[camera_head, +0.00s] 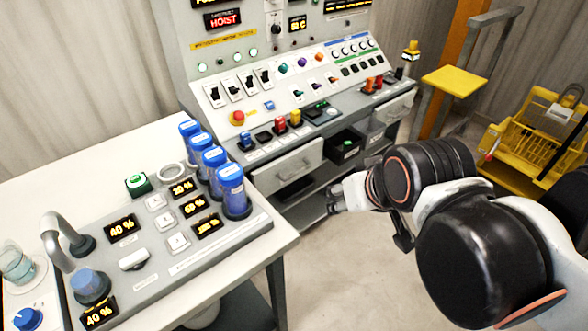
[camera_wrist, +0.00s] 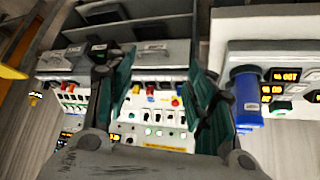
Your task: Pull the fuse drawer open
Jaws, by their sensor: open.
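Two pale drawer fronts show under the grey control console. The left drawer (camera_head: 288,166) is beside the blue cylinders, and the right drawer (camera_head: 392,110) is farther back. Both look shut. Their labels are too small to read, so I cannot tell which is the fuse drawer. My gripper (camera_head: 338,196) is in front of the console, apart from both drawers, to the right of the left one. In the wrist view my gripper (camera_wrist: 163,78) has its two green-padded fingers spread with nothing between them. Drawer fronts also show upside down beyond the fingers there.
A black bin (camera_head: 346,147) sits between the drawers. The console (camera_head: 225,120) carries switches, coloured buttons and fuse-like blocks. A white bench (camera_head: 110,165) with blue cylinders (camera_head: 232,188) stands left. Floor before the console is clear.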

